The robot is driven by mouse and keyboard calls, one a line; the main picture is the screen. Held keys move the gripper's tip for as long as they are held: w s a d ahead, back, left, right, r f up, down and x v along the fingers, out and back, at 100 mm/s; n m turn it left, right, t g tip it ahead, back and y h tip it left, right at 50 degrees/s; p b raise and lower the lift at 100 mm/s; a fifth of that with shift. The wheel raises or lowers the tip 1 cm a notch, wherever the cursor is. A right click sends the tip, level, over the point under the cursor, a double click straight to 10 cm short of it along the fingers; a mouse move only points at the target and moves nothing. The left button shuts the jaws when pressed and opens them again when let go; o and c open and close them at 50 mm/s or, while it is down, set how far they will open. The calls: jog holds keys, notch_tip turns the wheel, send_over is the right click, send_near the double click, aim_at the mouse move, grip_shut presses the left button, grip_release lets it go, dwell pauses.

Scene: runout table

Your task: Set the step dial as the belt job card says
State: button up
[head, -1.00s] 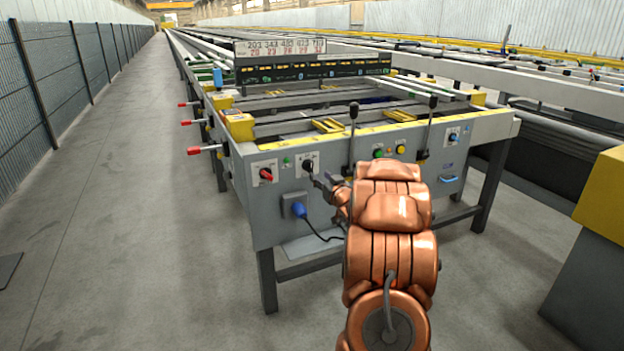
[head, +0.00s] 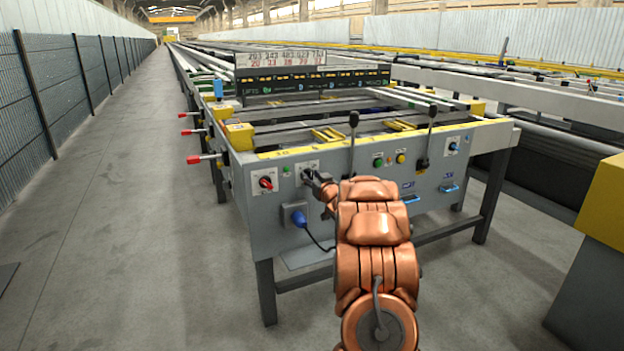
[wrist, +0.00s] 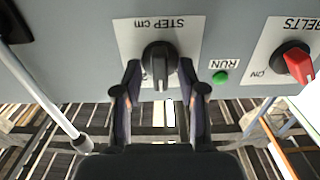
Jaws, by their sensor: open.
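The step dial (wrist: 160,62) is a black knob on a white plate marked "STEP cm", upside down in the wrist view. Its pale pointer line faces the bottom of that view; the scale marks are not readable. My gripper (wrist: 161,70) is open, with one finger on each side of the knob. I cannot tell whether the fingers touch it. In the head view my gripper (head: 317,181) is at the dial's plate (head: 302,167) and covers much of the knob. I cannot make out a belt job card for certain.
The red BELTS switch (wrist: 298,64) and green RUN button (wrist: 220,77) are beside the dial. A lever (head: 352,140) rises nearby. A blue plug (head: 299,217) with a cable is below. A number board (head: 280,61) stands across the table. The left aisle is clear.

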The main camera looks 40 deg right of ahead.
grip_shut()
dwell(0.4)
